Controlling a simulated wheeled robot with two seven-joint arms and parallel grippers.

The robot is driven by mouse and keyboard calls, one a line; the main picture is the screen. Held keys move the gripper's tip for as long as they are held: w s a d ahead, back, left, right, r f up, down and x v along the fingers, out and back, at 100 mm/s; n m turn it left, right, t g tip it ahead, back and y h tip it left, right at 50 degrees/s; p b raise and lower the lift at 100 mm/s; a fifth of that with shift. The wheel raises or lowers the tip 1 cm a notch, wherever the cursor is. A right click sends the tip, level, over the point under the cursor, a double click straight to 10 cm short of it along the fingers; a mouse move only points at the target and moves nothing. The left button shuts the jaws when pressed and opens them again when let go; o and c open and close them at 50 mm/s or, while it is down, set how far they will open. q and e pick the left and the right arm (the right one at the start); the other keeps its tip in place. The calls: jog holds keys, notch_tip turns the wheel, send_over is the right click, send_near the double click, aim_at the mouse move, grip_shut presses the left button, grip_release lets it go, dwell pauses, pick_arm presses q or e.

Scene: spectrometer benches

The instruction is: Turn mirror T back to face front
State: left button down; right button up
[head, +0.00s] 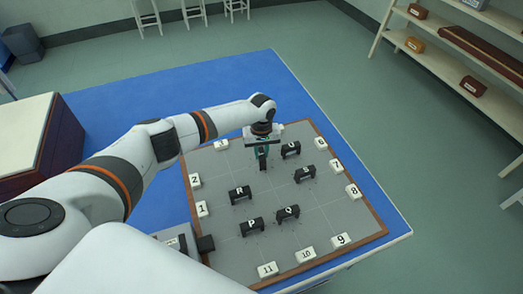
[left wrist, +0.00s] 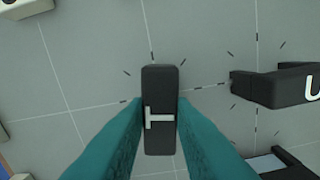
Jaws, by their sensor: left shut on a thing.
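Mirror T (left wrist: 160,85) is a black block with a white letter T on its top. In the left wrist view its long side runs up and down the picture, and the letter lies on its side. Mirror U (left wrist: 275,86), beside it on the right, lies with its long side across the picture. My left gripper (head: 262,158) has its teal fingers shut on both sides of mirror T, over the far part of the board. In the head view mirror T is largely hidden by the gripper. My right gripper is not in view.
The grey board (head: 225,168) carries black mirrors R (head: 240,193), P (head: 251,226), Q (head: 288,212) and S (head: 305,174). Numbered white blocks, such as 9 (head: 341,240), line its edge. The blue table (head: 140,97) is bare behind it. Shelves (head: 450,65) stand far right.

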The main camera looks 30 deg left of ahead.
aim_at(262, 154)
pick_arm(q)
jog(key=m, duration=0.3)
jog(key=shift+m, duration=0.4)
jog(key=m, duration=0.4)
jog(key=shift+p, duration=0.4)
jog(key=m, duration=0.4)
jog(key=shift+m, duration=2)
jog(key=c, duration=1.2)
grip_release()
jog(key=shift+c, duration=0.2)
notch_tip(262, 154, up, 12)
jog(key=b, duration=0.2)
